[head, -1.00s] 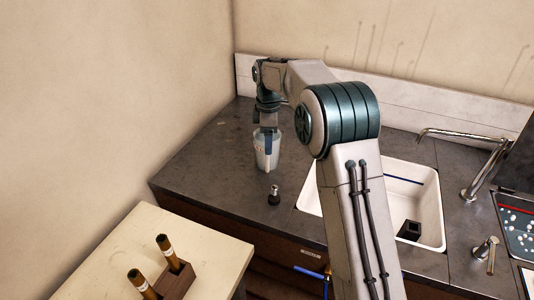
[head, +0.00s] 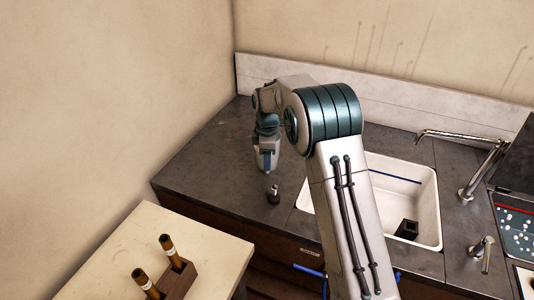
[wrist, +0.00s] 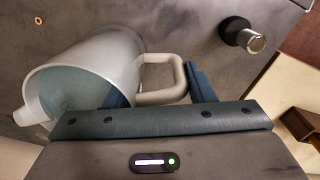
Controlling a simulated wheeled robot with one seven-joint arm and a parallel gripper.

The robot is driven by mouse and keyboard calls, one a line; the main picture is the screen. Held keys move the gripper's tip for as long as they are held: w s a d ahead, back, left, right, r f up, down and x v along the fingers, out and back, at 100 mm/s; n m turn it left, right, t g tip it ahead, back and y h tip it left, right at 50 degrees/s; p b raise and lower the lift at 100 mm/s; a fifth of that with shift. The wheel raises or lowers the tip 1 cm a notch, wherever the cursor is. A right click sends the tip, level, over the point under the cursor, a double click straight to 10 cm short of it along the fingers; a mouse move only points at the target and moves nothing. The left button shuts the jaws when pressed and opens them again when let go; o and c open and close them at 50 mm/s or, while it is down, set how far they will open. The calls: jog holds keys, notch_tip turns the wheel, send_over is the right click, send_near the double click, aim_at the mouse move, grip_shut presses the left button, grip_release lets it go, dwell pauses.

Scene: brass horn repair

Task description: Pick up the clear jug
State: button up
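The clear jug (wrist: 85,75) is a frosted, see-through vessel with a pale handle (wrist: 178,78). In the wrist view its wide mouth and spout face the lower left. In the head view the jug (head: 274,160) stands on the dark counter, mostly hidden behind my gripper (head: 267,161). In the wrist view my gripper (wrist: 160,88) is open, with one blue finger by the jug's wall and the other just right of the handle. The handle lies between the fingers. Whether either finger touches it I cannot tell.
A small black-and-metal knob-like item (head: 273,195) stands on the counter (head: 215,160) in front of the jug. A white sink (head: 415,190) with a tap (head: 465,140) is to the right. A pale table (head: 120,245) with a wooden holder (head: 178,280) is at lower left.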

jog(key=c, duration=0.5)
grip_shut()
jog(key=shift+w+r, duration=0.1)
jog(key=shift+r, duration=0.1)
